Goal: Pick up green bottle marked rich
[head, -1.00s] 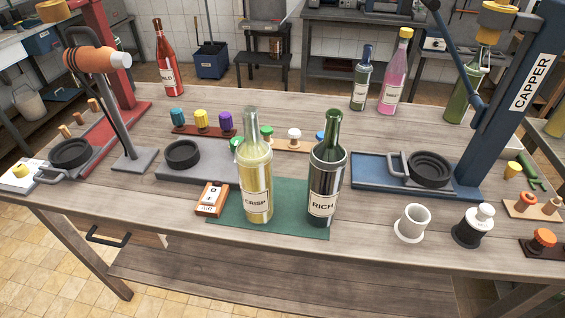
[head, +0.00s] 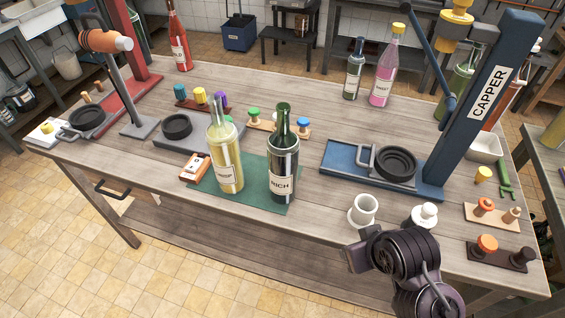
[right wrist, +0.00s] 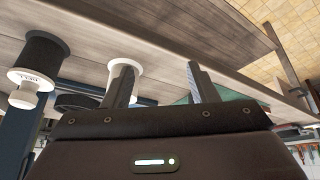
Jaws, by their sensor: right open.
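The dark green bottle marked RICH (head: 283,165) stands upright on the green mat (head: 258,207) near the table's front edge. A pale yellow bottle (head: 226,165) stands upright just left of it. My right gripper (right wrist: 158,67) is open and empty in the right wrist view, its two fingers spread toward the table. In the head view my right arm is at the lower right, in front of the table edge, apart from the RICH bottle. The fingertips are hidden in that view. My left gripper is not in view.
A white cup (head: 363,210) and a white-topped piece (head: 425,214) stand between my right arm and the blue capper base (head: 345,170). Wood left of the capper base is clear.

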